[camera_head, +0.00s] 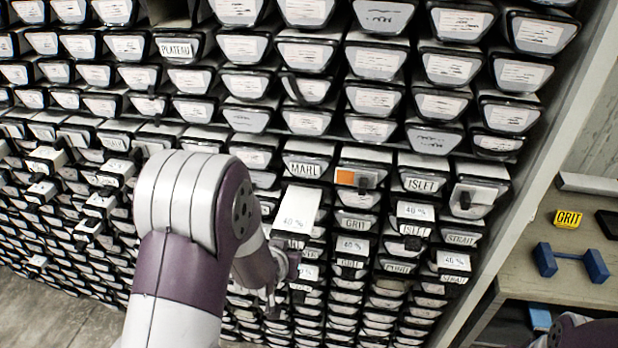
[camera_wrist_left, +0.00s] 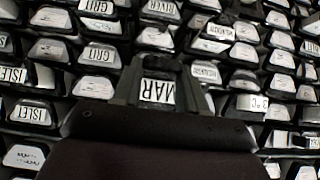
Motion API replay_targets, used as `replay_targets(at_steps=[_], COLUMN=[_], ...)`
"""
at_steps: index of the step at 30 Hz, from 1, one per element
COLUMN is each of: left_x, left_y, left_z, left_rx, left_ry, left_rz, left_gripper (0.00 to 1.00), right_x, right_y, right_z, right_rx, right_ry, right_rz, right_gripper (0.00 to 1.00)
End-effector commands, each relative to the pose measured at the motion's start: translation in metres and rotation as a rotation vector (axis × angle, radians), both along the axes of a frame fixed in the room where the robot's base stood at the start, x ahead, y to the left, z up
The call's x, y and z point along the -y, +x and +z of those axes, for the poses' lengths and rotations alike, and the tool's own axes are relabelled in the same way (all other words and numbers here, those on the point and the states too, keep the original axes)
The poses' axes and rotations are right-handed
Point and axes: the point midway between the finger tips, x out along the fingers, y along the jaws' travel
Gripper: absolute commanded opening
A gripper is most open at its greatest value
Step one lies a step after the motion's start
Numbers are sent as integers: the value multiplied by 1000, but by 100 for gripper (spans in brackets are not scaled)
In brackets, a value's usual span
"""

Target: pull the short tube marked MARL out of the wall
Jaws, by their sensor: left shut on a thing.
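In the left wrist view a dark tube end with an upside-down label reading MAR (camera_wrist_left: 157,90), its last letter hidden, sits between the fingers of my left gripper (camera_wrist_left: 155,82). The gripper is shut on it. In the head view my left gripper (camera_head: 284,272) is low in the wall, its fingers partly hidden by my wrist. A tube end marked MARL (camera_head: 304,170) shows higher up. Just below it, a tube with a long white top marked 40 % (camera_head: 299,208) stands out towards the gripper. Another MARL label (camera_wrist_left: 160,8) shows at the wrist view's top. My right gripper is out of view.
Tubes marked ISLET (camera_head: 421,185) and GRIT (camera_head: 355,224) stand close on the right; several stick out with 40 % tops. One tube has an orange patch (camera_head: 345,176).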

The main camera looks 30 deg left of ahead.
Motion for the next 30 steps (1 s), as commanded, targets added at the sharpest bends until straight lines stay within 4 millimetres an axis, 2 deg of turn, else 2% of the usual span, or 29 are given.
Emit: replay_targets(at_steps=[15, 26, 27, 29, 30], left_x=[12, 14, 14, 14, 14], left_y=[-52, -59, -59, -59, -58], left_z=[0, 0, 0, 0, 0], left_rx=[-1, -2, -2, -2, -2], left_ry=[-1, -1, -1, 0, 0], left_rz=[1, 1, 1, 0, 0], left_gripper=[0, 0, 55, 72, 72], right_x=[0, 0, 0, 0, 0], right_y=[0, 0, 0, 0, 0], right_z=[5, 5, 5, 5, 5], right_rx=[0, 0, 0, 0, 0], right_ry=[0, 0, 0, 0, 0], right_rz=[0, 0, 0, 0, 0], right_gripper=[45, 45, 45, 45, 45])
